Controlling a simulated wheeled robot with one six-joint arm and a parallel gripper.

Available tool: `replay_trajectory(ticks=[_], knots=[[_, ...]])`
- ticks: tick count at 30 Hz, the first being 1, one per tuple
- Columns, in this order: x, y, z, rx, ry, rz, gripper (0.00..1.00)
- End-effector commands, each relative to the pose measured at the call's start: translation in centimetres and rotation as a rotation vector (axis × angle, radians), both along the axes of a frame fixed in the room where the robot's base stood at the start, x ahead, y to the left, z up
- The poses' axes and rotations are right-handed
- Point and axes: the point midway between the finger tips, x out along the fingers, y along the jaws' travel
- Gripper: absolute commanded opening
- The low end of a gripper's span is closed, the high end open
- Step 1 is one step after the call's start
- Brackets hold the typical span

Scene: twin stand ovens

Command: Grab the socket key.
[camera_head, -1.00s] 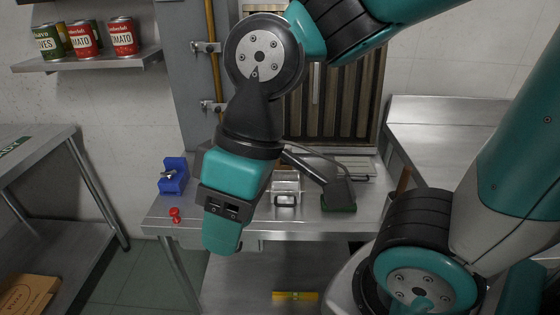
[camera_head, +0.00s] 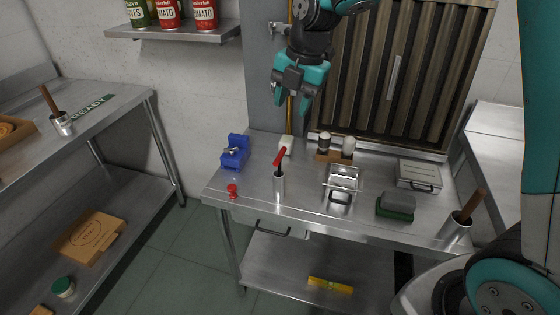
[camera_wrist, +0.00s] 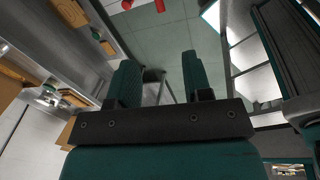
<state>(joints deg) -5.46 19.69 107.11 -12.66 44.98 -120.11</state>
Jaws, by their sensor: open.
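My gripper (camera_head: 290,101) is open and empty, high over the back left of the steel table. Its two fingers also show in the wrist view (camera_wrist: 160,75) with nothing between them. A blue stand (camera_head: 237,155) sits at the table's left back and holds a small grey metal piece (camera_head: 231,151). This piece may be the socket key, but it is too small to be sure. My gripper is above and to the right of it, well apart.
The steel table (camera_head: 310,205) also carries a red knob-like piece (camera_head: 232,190), a steel holder (camera_head: 343,179), a green-grey sponge (camera_head: 396,205), a steel box (camera_head: 418,176) and shakers (camera_head: 335,148). A wall shelf (camera_head: 180,32) holds cans at upper left.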

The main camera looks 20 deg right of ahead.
Motion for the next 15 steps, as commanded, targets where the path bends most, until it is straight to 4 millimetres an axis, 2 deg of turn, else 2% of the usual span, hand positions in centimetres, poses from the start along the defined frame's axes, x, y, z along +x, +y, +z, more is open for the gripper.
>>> replay_trajectory(ticks=[3,7,15], knots=[[1.3,-0.6,-0.4,-0.022,-0.016,0.090,0.45],[1.7,-0.6,-1.7,-0.029,-0.019,0.124,0.45],[2.3,0.4,-7.5,-0.029,-0.017,0.125,0.45]])
